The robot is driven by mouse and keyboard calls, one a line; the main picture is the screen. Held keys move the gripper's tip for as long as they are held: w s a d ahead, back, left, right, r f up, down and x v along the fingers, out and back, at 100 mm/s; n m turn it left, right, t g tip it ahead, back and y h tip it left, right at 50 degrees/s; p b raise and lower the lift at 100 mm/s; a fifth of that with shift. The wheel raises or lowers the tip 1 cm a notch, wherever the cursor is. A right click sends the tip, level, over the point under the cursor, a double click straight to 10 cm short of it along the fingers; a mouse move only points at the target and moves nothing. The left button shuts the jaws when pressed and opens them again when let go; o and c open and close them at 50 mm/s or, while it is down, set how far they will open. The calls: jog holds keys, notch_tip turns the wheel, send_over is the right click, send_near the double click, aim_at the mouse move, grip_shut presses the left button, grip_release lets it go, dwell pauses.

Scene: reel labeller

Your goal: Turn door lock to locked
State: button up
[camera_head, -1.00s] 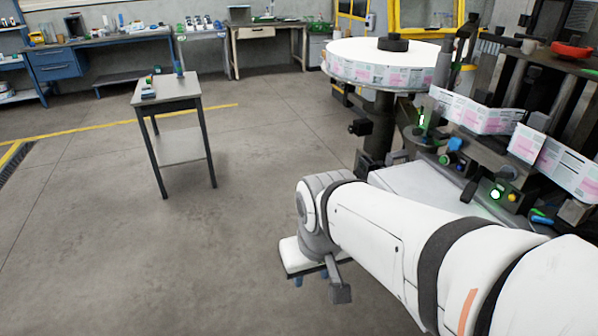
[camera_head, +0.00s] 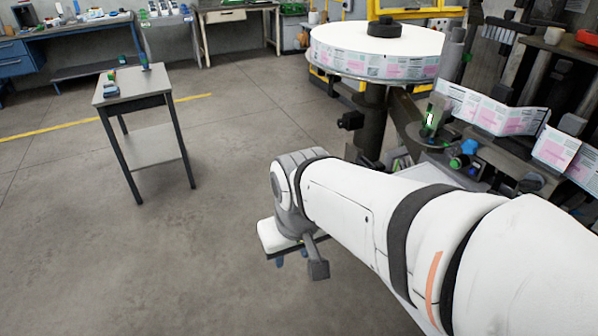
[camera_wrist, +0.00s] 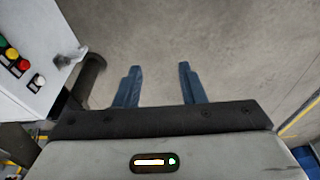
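I cannot make out a door lock in either view. My gripper (camera_wrist: 158,67) points down over bare concrete floor in the wrist view, with its two blue fingers apart and nothing between them. In the head view my gripper (camera_head: 290,258) hangs below my wrist, partly hidden by it. A white panel with green, yellow, red and white buttons (camera_wrist: 23,65) is left of the fingers in the wrist view. A dark cylindrical bar (camera_wrist: 92,75) lies between that panel and the left finger, apart from it.
The labelling machine's large reel (camera_head: 375,50) stands at upper right, with a printed label strip (camera_head: 492,108) beside it. My arm hides the machine's lower part. A small grey table (camera_head: 133,88) stands at left. Open floor lies between. Workbenches (camera_head: 90,30) line the back wall.

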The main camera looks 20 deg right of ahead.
jog(key=shift+o, duration=0.2)
jog(key=shift+d, duration=0.15)
jog(key=shift+o, duration=0.8)
jog(key=shift+d+f, duration=0.1)
jog(key=shift+d, duration=0.05)
jog(key=shift+o, duration=0.4)
jog(key=d+f+n+g+h+b, duration=0.1)
jog(key=d+f+g+h, duration=0.2)
jog(key=d+f+g, duration=0.1)
notch_tip(320, 180, down, 2)
jog(key=shift+s+d+f+n+b, duration=0.25)
jog(key=shift+d+n+b, duration=0.1)
jog(key=shift+d, duration=0.25)
jog(key=w+d+f+n+g+h+b, duration=0.2)
jog(key=d+f+n+g+h, duration=0.2)
jog(key=d+f+h, duration=0.4)
jog(key=w+d+f+n+t+h+b, duration=0.3)
jog(key=w+d+f+n+t+h, duration=0.35)
jog(key=w+f+n, duration=0.4)
jog(key=d+r, duration=0.1)
jog(key=d, duration=0.6)
jog(key=shift+w+p, duration=0.4)
jog(key=shift+h, duration=0.25)
jog(key=shift+c, duration=0.3)
